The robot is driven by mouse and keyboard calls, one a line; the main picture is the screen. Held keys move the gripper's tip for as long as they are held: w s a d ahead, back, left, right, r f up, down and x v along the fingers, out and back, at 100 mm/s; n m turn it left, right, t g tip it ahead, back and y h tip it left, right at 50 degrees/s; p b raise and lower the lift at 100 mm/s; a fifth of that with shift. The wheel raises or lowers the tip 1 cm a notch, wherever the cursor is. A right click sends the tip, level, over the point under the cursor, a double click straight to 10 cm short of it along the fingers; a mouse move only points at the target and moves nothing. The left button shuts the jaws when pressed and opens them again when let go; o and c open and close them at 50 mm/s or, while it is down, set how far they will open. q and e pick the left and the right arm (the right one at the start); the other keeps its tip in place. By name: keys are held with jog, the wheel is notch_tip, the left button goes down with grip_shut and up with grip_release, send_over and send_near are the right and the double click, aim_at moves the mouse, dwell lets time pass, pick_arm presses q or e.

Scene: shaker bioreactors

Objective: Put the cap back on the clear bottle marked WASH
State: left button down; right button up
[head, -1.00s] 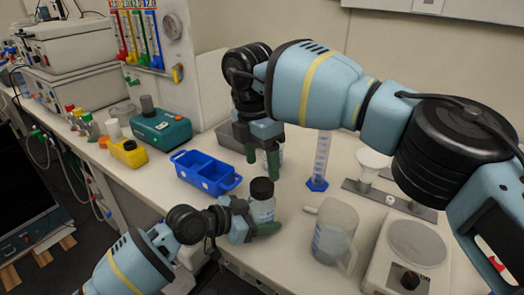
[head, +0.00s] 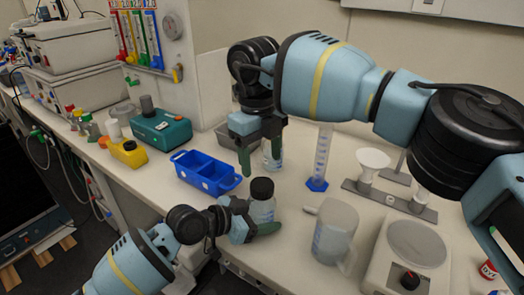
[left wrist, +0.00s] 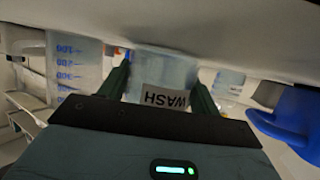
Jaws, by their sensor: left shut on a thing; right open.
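The clear WASH bottle (head: 263,211) stands upright near the front of the bench. Its label shows upside down in the left wrist view (left wrist: 163,97). My left gripper (head: 258,226) is shut around its body, with a finger on each side in the left wrist view. A black cap (head: 262,188) sits on the bottle's top; I cannot tell whether it is screwed tight. My right gripper (head: 261,166) is open and empty, pointing down above and behind the cap, apart from it. Another clear bottle (head: 273,157) stands behind the right fingers, its top partly hidden.
A blue rack (head: 207,173) lies to the left. A clear jug (head: 335,235) stands close on the right, with a balance (head: 417,246) beyond. A blue-based measuring cylinder (head: 320,160) and a funnel (head: 372,160) stand behind. A grey tray (head: 228,135) is at the back.

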aim_at(262, 184)
jog(key=n, duration=0.5)
jog(key=shift+r, duration=0.15)
jog(key=n, duration=0.5)
jog(key=shift+r, duration=0.1)
jog(key=n, duration=0.4)
jog(key=shift+r+n, duration=0.15)
jog(key=shift+n, duration=0.25)
jog(key=n, duration=0.6)
jog(key=shift+s+d+r+y, duration=0.1)
jog(key=shift+y, duration=0.2)
jog(key=shift+f, duration=4)
jog(key=shift+c, duration=0.5)
